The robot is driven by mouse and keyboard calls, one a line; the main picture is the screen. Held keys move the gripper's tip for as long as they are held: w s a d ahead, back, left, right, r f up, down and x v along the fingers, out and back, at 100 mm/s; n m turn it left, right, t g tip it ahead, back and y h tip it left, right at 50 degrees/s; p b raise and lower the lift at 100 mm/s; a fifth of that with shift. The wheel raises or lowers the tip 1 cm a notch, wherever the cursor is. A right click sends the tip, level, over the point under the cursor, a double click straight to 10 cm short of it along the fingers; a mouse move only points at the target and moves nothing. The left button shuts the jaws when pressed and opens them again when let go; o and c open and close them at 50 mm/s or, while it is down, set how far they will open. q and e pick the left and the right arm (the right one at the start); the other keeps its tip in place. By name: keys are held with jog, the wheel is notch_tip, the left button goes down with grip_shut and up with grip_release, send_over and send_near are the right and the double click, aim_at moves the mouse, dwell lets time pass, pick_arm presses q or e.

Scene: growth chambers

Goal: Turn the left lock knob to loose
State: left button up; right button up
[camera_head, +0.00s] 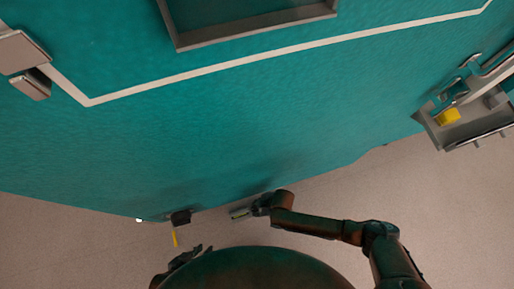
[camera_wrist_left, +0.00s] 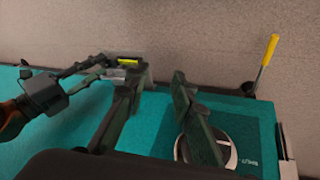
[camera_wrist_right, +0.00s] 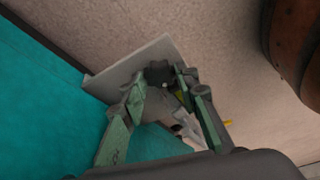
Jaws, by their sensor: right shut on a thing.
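In the right wrist view, a dark lobed lock knob (camera_wrist_right: 158,73) sits against a pale grey plate (camera_wrist_right: 120,72). My right gripper (camera_wrist_right: 163,84) is shut on this knob; the fingers hide part of it. I cannot tell whether the knob is tight or loose. In the head view, my right gripper (camera_head: 243,212) is at the lower edge of the teal surface, and the knob is too small to make out. My left gripper (camera_head: 195,253) is lower left of it, and its fingers (camera_wrist_left: 158,92) are apart and empty in the left wrist view.
A black fitting (camera_head: 180,216) with a yellow lever (camera_head: 175,238) stands at the teal surface's (camera_head: 230,130) lower edge. A grey tray (camera_head: 250,27) is at the top. A metal fixture with a yellow block (camera_head: 448,117) is at right. The middle is clear.

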jog(key=shift+w+f+n+g, duration=0.15)
jog(key=shift+n+g, duration=0.15)
jog(key=shift+n, duration=0.3)
jog(key=shift+n+g+b, duration=0.3)
jog(key=shift+n+b, duration=0.25)
jog(key=shift+n, duration=0.55)
pick_arm(q)
jog(key=shift+w+d+f+t, duration=0.25)
jog(key=shift+w+f, duration=0.05)
jog(key=shift+f, duration=0.25)
jog(key=shift+w+d+f+t, duration=0.25)
jog(key=shift+w+f, duration=0.05)
jog(key=shift+f, duration=0.25)
pick_arm(e)
jog(key=o, duration=1.1)
jog(key=shift+o, duration=0.2)
jog(key=v, duration=1.2)
